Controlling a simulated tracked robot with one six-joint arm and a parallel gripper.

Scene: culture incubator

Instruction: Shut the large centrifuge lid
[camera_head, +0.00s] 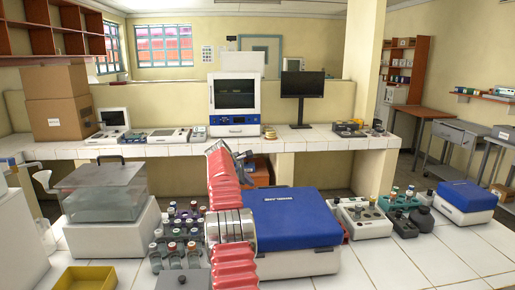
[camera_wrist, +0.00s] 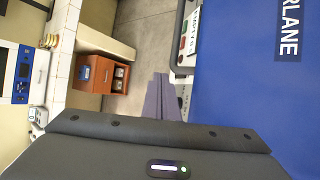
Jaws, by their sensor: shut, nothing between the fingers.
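The large centrifuge has a blue lid (camera_head: 300,217) over a white body (camera_head: 300,264), at the centre of the near bench in the head view. The lid lies low and roughly level over the body. I cannot tell whether it is fully seated. In the wrist view the blue lid (camera_wrist: 245,105) fills the right side, with large lettering and a dark-edged panel of buttons beside it. My gripper (camera_wrist: 162,78) is shut and empty, its fingers just left of the lid's edge in that view. My red arm hides the lid's left part in the head view.
A smaller blue-lidded device (camera_head: 467,195) stands at the right. Capped bottles (camera_head: 175,255) and a clear-lidded bath (camera_head: 103,190) stand left of the centrifuge. A tube rack (camera_head: 362,220) is close on its right. Bare tiles lie at the front right.

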